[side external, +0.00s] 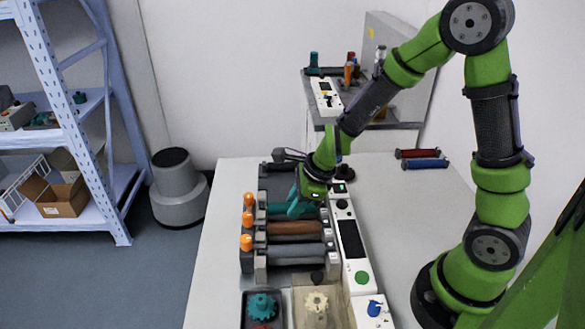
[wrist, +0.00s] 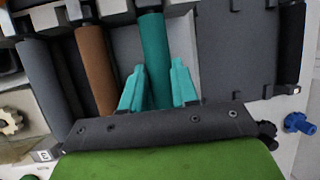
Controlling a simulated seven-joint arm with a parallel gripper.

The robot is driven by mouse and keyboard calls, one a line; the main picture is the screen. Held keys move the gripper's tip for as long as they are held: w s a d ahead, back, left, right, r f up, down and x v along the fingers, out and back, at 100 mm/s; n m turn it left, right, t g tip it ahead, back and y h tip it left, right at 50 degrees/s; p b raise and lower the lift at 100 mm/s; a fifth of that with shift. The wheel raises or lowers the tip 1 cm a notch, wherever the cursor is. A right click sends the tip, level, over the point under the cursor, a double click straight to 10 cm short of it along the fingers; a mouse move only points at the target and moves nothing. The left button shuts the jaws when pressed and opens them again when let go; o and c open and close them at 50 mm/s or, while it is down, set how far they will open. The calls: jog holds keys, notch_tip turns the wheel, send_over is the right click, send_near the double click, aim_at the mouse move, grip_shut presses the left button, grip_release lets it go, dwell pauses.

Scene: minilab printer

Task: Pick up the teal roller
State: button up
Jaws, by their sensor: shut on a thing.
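The teal roller (wrist: 154,55) lies in the printer's row of rollers, beside the brown roller. In the wrist view it runs between the two teal fingers of my gripper (wrist: 158,86). My gripper also shows in the side view (side external: 300,207), low over the printer, shut on the teal roller. The fingers and arm partly hide the roller in the side view, where its left part (side external: 276,209) shows. I cannot tell whether the roller is lifted off its supports.
The brown roller (side external: 290,228) and grey roller (side external: 296,250) lie close by in the printer. Orange knobs (side external: 247,220) stand along its left side. Red (side external: 418,153) and blue (side external: 425,164) rollers lie at the table's back right. A tray with a teal gear (side external: 262,306) is in front.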

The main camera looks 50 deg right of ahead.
grip_shut()
notch_tip(320, 180, up, 10)
dwell(0.4)
